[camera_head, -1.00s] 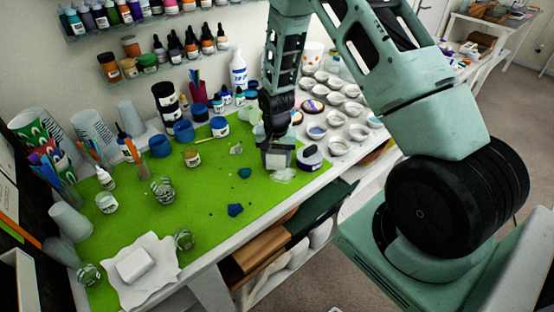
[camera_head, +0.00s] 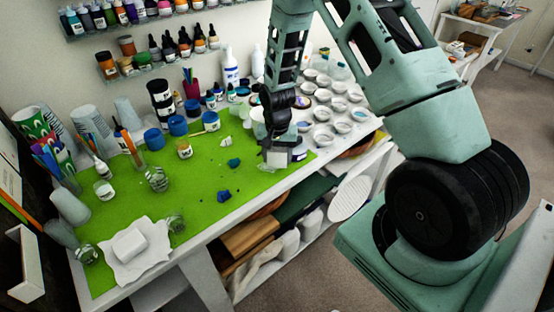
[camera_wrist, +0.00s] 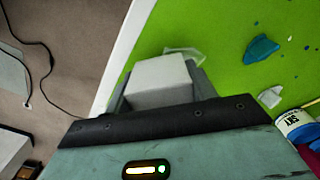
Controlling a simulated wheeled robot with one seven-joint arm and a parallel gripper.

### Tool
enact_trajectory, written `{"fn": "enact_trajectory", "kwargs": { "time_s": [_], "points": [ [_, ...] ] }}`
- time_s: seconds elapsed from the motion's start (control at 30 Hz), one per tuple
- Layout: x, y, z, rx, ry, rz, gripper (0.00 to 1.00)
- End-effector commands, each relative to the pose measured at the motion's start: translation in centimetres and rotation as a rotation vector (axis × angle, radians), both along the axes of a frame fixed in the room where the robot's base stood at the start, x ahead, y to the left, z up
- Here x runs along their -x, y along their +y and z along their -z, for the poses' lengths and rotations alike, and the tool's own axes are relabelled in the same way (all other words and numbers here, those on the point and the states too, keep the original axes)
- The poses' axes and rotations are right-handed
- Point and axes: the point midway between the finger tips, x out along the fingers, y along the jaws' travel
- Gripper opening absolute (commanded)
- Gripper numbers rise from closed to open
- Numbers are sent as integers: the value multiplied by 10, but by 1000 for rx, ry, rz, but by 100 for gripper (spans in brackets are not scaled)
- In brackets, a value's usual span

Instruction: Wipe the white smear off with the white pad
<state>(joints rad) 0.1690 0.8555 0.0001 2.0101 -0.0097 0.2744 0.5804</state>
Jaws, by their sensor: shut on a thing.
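My gripper (camera_head: 278,160) is above the front right part of the green mat, shut on a white block-shaped pad. In the wrist view the white pad (camera_wrist: 160,82) sits between the fingers. A pale, translucent white smear (camera_wrist: 190,52) shows just beyond the pad, on the mat near its edge. The pad hides part of that area, and I cannot tell whether it touches the smear. In the head view only a bit of the smear shows beside the gripper.
Blue blobs (camera_head: 224,195) and a small white piece (camera_head: 225,141) lie on the mat. A white block (camera_head: 130,244) rests on white paper at the front left. Jars, cups and bottles crowd the back; several small white dishes (camera_head: 323,137) stand to the right.

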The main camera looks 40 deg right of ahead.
Motion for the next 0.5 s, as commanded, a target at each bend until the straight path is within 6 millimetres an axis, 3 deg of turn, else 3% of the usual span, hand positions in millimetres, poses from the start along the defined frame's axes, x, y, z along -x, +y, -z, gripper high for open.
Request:
{"fn": "enact_trajectory", "kwargs": {
  "time_s": [0.5],
  "points": [
    [-7, -4, -51, 1, -2, -3, 22]
  ]
}}
